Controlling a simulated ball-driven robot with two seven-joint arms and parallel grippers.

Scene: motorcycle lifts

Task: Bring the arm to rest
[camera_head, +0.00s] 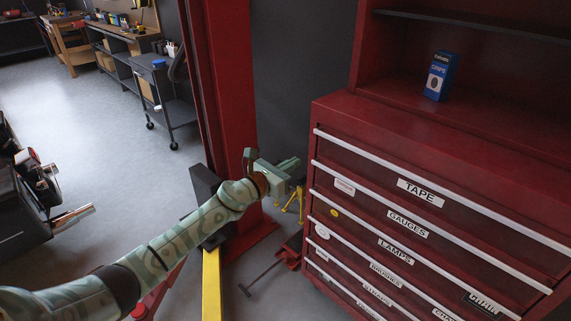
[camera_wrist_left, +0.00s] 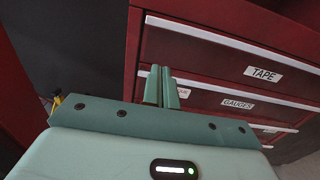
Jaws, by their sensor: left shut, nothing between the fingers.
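My left arm reaches in from the lower left in the head view. Its gripper (camera_head: 291,171) is beside the left front edge of the red tool cabinet (camera_head: 330,110). In the left wrist view the two green fingers (camera_wrist_left: 162,88) are together with nothing between them, in front of the cabinet's drawers. From these views I cannot tell whether the fingertips touch the cabinet. My right gripper is not in view.
Drawers labelled TAPE (camera_head: 420,193) and GAUGES (camera_head: 407,223) are shut. A blue GRIPS box (camera_head: 439,76) stands on the cabinet's shelf. A red lift post (camera_head: 226,80) is behind my arm, and a black cart (camera_head: 165,95) stands farther left. Open grey floor (camera_head: 90,130) lies left.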

